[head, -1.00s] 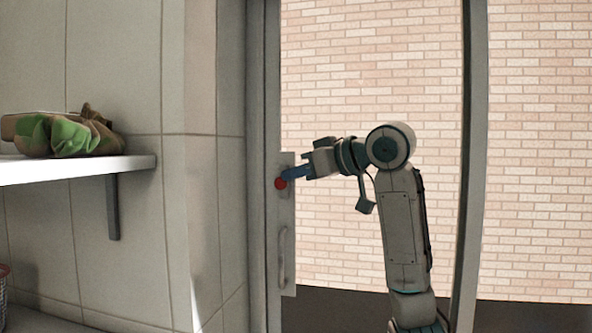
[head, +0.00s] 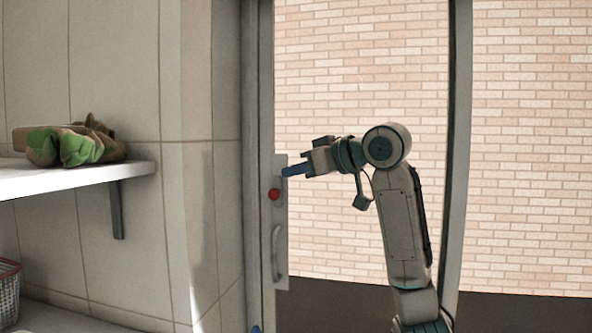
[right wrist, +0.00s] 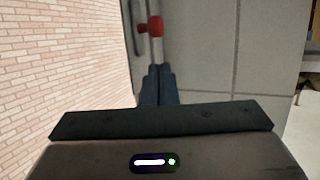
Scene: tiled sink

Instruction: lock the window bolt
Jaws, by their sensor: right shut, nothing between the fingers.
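The window bolt's red knob (head: 274,194) sits on a light plate on the window frame, above the curved handle (head: 276,252). The red knob also shows in the right wrist view (right wrist: 152,27), on a pale vertical rod beyond the fingertips. My right gripper (head: 285,172) is shut and empty, its blue fingers pointing left just above and right of the knob, with a small gap in the picture. The shut fingers show in the right wrist view (right wrist: 157,72). A blue tip at the bottom edge of the head view looks like my left gripper (head: 256,329); the rest is out of frame.
A white shelf (head: 80,178) with a green and brown bundle (head: 72,146) juts from the tiled wall at left. A basket (head: 9,290) stands at lower left. A window post (head: 457,150) stands right of my right arm, before a brick wall.

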